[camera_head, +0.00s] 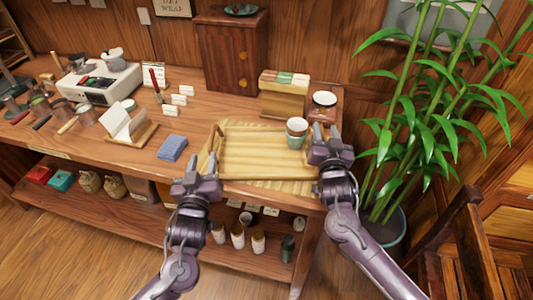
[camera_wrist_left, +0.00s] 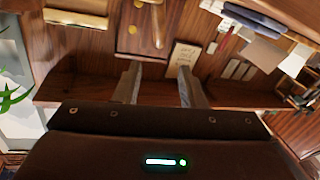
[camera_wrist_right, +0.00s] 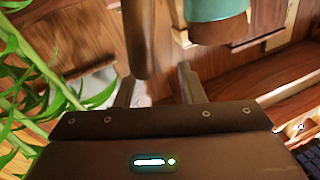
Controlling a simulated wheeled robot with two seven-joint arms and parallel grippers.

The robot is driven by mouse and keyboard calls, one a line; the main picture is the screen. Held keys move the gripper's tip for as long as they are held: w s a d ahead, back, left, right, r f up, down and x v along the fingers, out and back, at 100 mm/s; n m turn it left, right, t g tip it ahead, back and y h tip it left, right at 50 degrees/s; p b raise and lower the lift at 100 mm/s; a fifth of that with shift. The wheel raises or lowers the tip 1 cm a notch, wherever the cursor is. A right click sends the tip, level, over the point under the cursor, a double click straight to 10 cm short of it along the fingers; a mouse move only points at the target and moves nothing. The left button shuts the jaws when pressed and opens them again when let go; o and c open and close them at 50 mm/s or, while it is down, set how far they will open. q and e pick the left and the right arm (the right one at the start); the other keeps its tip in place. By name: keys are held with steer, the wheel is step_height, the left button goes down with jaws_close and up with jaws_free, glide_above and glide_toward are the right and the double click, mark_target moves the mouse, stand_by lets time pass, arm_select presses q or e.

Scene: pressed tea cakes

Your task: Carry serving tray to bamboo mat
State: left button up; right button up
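The pale wooden serving tray (camera_head: 265,166) lies on the right part of the counter, with a raised handle (camera_head: 212,140) at its left end. A slatted edge that looks like the bamboo mat (camera_head: 285,187) shows along the tray's front. My left gripper (camera_head: 197,184) is open and empty, in front of the tray's left corner and apart from the handle. My right gripper (camera_head: 328,148) is at the tray's right end and hides that end. In the right wrist view its fingers are apart, with a brown wooden bar (camera_wrist_right: 137,38) between or just beyond them; contact is unclear.
Stacked cups (camera_head: 297,128) stand at the tray's right side, near my right gripper. A blue cloth stack (camera_head: 172,148) lies left of the tray. Behind are a wooden box (camera_head: 284,97) and a cabinet (camera_head: 233,55). A potted bamboo plant (camera_head: 400,140) stands close on the right.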

arm_select(q)
steer(key=shift+w+a+f, duration=0.15)
steer(key=shift+w+f, duration=0.3)
steer(key=shift+w, duration=0.05)
arm_select(e)
steer(key=shift+g, duration=0.4)
steer(key=f, duration=0.1)
steer(key=s+f, duration=0.1)
steer(key=f, duration=0.1)
steer(key=shift+s+a+f, duration=0.35)
steer(key=shift+f, duration=0.05)
arm_select(q)
steer(key=shift+s+d+r, duration=0.15)
steer(key=shift+s+d, duration=0.05)
arm_select(e)
steer(key=shift+t, duration=0.3)
steer(key=s, duration=0.2)
steer(key=s+r, duration=0.1)
steer(key=s, duration=0.1)
steer(key=s+r, duration=0.1)
steer(key=s, duration=0.1)
steer(key=shift+d+r, duration=0.2)
arm_select(q)
steer(key=shift+w, duration=0.1)
arm_select(e)
steer(key=shift+s+d+r, duration=0.1)
steer(key=shift+s+r, duration=0.1)
steer(key=shift+r, duration=0.1)
steer(key=shift+r, duration=0.1)
